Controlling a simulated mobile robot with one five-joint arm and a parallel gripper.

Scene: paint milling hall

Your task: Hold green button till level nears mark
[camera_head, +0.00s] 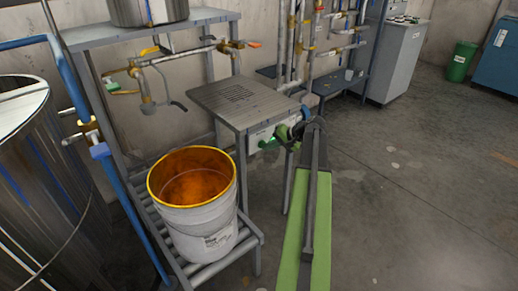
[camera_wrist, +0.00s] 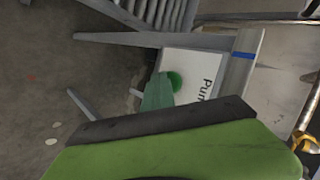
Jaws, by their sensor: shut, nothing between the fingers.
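A white bucket (camera_head: 195,222) with a yellow rim stands upright on a roller stand. Its inside is orange, with orange liquid (camera_head: 195,188) below the rim; I cannot make out a level mark. A white control box (camera_head: 258,135) hangs under the metal table; in the wrist view its panel (camera_wrist: 200,68) shows part of a word, "Pum". The round green button (camera_wrist: 174,80) is on that panel, partly covered by my fingers. My gripper (camera_wrist: 157,92) is shut and empty, its tip at the button; I cannot tell whether it presses. It also shows in the head view (camera_head: 270,143).
A grey slatted table (camera_head: 240,97) stands above the box. Pipes with valves (camera_head: 200,50) run behind the bucket. A large metal drum (camera_head: 35,180) is at the left. A grey cabinet (camera_head: 397,60) and green bin (camera_head: 461,62) stand at the back right. The right floor is clear.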

